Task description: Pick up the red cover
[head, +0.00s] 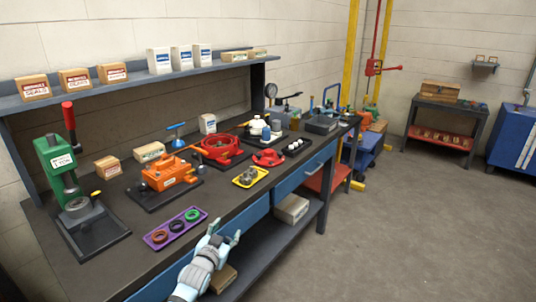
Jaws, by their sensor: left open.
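A red cover (268,157), a low rounded red piece, lies on the dark workbench (128,193), behind and right of the yellow tray. My left gripper (225,231) is at the bench's front edge, at the bottom middle of the head view. Its fingers are apart with nothing between them. It is well short of the red cover, nearer to me and to the left. My right gripper is out of view.
A purple tray with rings (156,238) and a yellow tray (240,182) with metal parts lie near the front edge. An orange vise-like fixture (170,172), a coiled red hose (222,146) and a green press (60,170) stand behind. Bottles (257,126) stand beyond the cover.

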